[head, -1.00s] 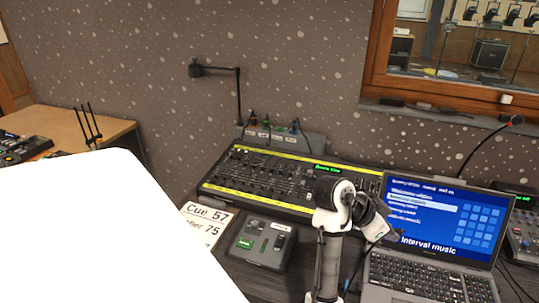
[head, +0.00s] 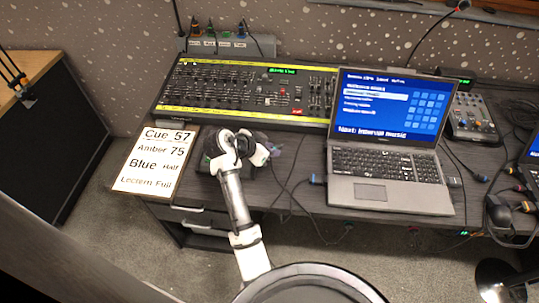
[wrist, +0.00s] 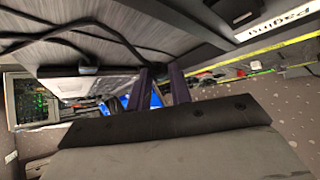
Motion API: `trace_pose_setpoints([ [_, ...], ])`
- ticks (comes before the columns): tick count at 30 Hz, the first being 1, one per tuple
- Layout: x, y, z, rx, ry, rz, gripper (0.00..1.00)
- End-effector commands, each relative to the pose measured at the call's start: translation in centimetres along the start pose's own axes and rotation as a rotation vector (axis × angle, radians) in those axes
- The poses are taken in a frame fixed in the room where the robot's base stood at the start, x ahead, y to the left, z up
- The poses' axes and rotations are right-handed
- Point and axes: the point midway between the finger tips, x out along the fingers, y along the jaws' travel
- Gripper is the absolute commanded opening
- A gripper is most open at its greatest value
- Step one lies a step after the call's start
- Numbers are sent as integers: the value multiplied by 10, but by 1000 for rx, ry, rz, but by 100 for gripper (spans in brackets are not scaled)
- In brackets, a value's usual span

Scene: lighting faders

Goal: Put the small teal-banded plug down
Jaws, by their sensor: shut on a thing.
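My gripper (wrist: 161,77) shows in the wrist view as two dark fingers, shut on a small dark thing between their tips. I take it to be the small teal-banded plug, but its band cannot be made out. Dark cables run close by the fingertips. In the head view my wrist is over the desk, left of the laptop and in front of the lighting desk, and hides the fingers and plug.
The lighting desk (head: 200,92) stands behind and the open laptop (head: 395,190) at right. The cue sheet (head: 155,160) lies at left. Loose cables cross the desk between my arm and laptop.

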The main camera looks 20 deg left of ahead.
Motion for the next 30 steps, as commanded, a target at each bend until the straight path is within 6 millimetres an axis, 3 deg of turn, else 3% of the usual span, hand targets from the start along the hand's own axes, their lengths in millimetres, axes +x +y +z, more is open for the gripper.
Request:
trace_pose_setpoints([
  [11,29,0,33,-2,0,0,0],
  [27,36,0,42,0,0,0,0],
  [28,36,0,41,0,0,-1,23],
  [30,35,0,40,0,0,-1,30],
])
